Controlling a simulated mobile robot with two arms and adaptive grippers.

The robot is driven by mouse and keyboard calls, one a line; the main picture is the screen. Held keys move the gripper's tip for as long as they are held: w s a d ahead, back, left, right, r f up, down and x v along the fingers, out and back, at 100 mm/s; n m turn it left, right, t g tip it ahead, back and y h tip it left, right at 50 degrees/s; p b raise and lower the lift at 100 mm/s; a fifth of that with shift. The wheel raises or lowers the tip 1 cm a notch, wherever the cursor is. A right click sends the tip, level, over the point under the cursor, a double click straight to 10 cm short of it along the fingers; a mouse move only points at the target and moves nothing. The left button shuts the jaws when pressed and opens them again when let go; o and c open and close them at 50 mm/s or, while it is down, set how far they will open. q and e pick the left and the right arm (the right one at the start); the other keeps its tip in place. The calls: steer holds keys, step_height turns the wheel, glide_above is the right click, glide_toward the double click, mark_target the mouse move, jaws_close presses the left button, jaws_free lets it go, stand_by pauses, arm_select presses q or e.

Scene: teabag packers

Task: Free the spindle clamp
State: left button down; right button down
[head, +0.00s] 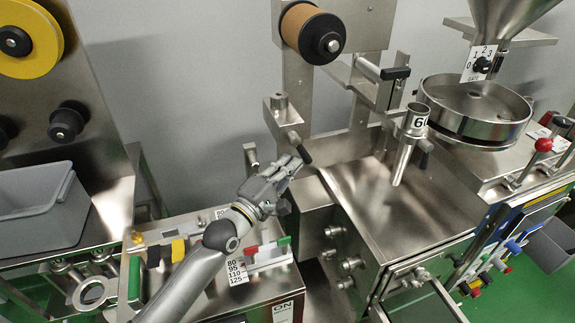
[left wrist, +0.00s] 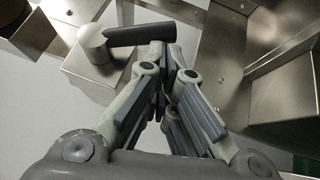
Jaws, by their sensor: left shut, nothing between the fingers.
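A small lever with a black grip (head: 299,147) sits on a metal block on the machine's upright, below the brown roll (head: 305,28) on its spindle; it seems to be the clamp. My left gripper (head: 292,166) is shut and empty, its fingertips just below and left of the lever in the head view. In the left wrist view the black grip (left wrist: 140,33) lies crosswise just beyond the closed fingertips (left wrist: 167,58), joined to a round metal hub (left wrist: 93,40). I cannot tell whether the fingers touch it. My right gripper is not in view.
A second black-ended lever (head: 394,73) stands to the right, near a metal tube (head: 408,145) and a round pan (head: 475,108). A steel tray surface (head: 385,205) lies right of my gripper. A grey bin (head: 40,198) is at the left.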

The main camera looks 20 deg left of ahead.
arm_select(q)
steer(key=v, duration=1.2)
steer(key=shift+f, duration=0.1)
